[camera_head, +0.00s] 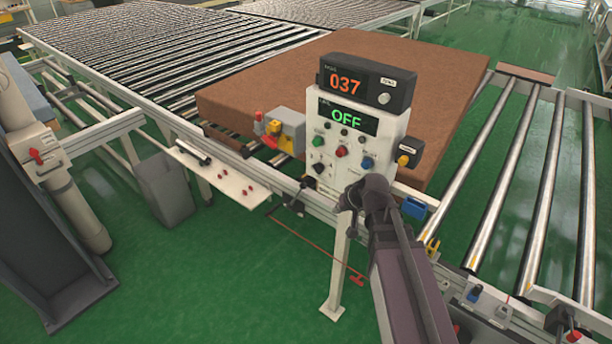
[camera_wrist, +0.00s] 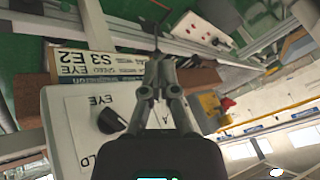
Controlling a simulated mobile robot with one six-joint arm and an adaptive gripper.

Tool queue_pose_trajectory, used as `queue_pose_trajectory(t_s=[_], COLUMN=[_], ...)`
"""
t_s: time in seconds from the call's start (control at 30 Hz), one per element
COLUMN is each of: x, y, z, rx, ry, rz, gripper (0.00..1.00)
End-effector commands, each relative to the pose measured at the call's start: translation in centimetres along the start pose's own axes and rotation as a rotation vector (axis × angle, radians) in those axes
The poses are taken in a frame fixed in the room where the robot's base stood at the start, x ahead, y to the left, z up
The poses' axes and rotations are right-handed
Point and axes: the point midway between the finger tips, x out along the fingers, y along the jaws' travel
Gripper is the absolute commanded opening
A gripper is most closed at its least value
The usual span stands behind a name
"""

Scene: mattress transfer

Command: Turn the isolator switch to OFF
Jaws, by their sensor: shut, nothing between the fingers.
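A white control panel (camera_head: 338,140) stands on a post in the head view, with several coloured buttons and black knobs. A grey box with a yellow plate and red handle (camera_head: 290,132) sits left of the panel; I cannot tell for certain which control is the isolator switch. My gripper (camera_head: 351,196) is in front of the panel's lower part. In the wrist view its fingers (camera_wrist: 158,68) are shut and empty over the panel face, beside a black knob (camera_wrist: 111,120) marked EYE. Contact cannot be told.
A display box (camera_head: 365,84) reading 037 tops the panel. A brown mattress (camera_head: 440,65) lies on the rollers behind. A white shelf (camera_head: 225,180) and grey bin (camera_head: 166,190) are at left.

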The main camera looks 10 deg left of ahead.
Motion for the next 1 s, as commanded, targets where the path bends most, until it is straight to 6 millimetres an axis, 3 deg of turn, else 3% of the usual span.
queue_pose_trajectory(t_s=[0.03,0.1,0.3,0.5,0.8,1.0], x=[-0.6,-1.6,-4.5,-6.3,-6.5,-6.4], y=[2.2,4.9,10.3,12.6,12.8,12.8], z=[2.1,4.5,9.7,11.9,12.0,12.0], rx=[0.007,0.020,0.073,0.109,0.112,0.111], ry=[-0.058,-0.143,-0.330,-0.411,-0.419,-0.418], rz=[0.058,0.139,0.324,0.405,0.413,0.412], gripper=[0.00,0.00,0.00,0.00,0.00,0.57])
